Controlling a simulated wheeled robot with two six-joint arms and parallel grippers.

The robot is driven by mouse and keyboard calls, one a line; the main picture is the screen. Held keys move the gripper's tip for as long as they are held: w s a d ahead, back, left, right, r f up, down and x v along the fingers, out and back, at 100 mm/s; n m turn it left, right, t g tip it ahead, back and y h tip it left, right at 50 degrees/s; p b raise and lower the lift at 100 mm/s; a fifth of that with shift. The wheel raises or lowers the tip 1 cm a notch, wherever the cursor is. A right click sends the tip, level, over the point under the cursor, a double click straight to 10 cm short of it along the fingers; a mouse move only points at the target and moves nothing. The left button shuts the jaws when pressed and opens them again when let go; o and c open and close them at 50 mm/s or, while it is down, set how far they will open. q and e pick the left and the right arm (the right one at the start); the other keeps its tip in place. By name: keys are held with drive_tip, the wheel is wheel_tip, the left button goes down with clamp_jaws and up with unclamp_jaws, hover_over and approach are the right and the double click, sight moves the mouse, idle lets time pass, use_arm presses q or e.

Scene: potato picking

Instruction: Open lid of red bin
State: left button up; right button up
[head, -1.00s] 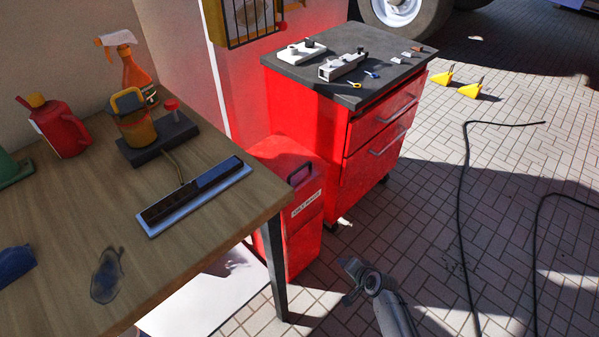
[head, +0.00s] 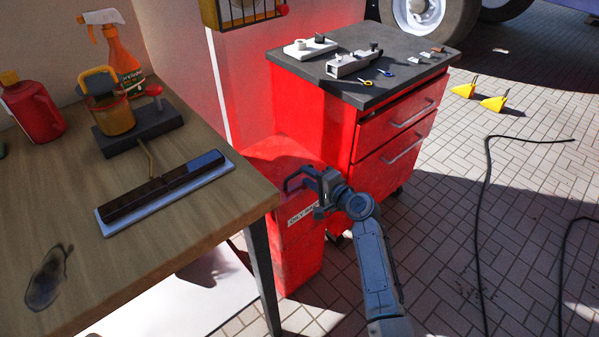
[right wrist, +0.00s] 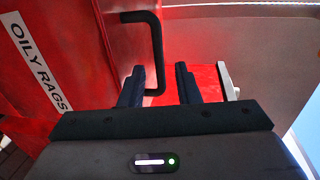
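The red bin (head: 296,255) stands on the floor between the wooden table and the red tool cabinet. Its lid (head: 270,155) looks closed, and a label is on its front; the right wrist view shows the label "OILY RAGS" (right wrist: 38,62). The black lid handle (right wrist: 157,50) stands up from the lid. My right gripper (head: 308,178) is at the handle. In the right wrist view my right gripper (right wrist: 160,82) is open, with the handle's near end between or just ahead of its fingers. Contact cannot be told. My left gripper is not in view.
The red cabinet (head: 385,150) is behind the bin. Cables (head: 482,210) lie on the paved floor at right.

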sight(299, 172)
drive_tip(key=shift+x, duration=2.3)
drive_tip(key=shift+c, duration=0.2)
clamp_jaws()
